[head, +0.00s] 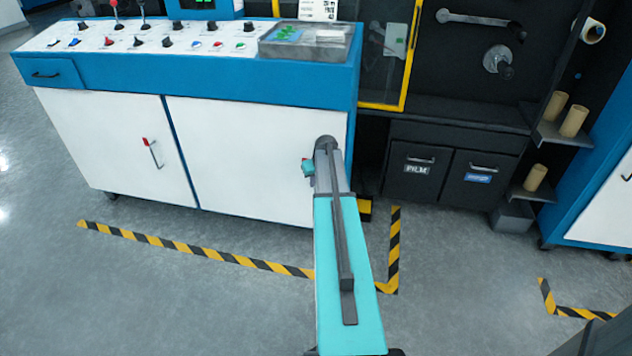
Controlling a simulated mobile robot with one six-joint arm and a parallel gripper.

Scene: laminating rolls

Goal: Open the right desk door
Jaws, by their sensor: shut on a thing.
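The desk is a blue and white control console. Its right door (250,155) is a white panel that looks flush with the front, closed beside the left door (115,140). My gripper (308,168) is at the right part of the right door, against its front. It is shut on the right door's handle, which is mostly hidden behind the gripper and arm; only a bit of red shows there. The left door's handle (154,153), with a red top, is in plain view.
Yellow and black floor tape (210,254) runs in front of the desk. The grey floor before the doors is clear. A dark cabinet with film drawers (420,170) stands to the right, beside shelves holding tan rolls (574,121).

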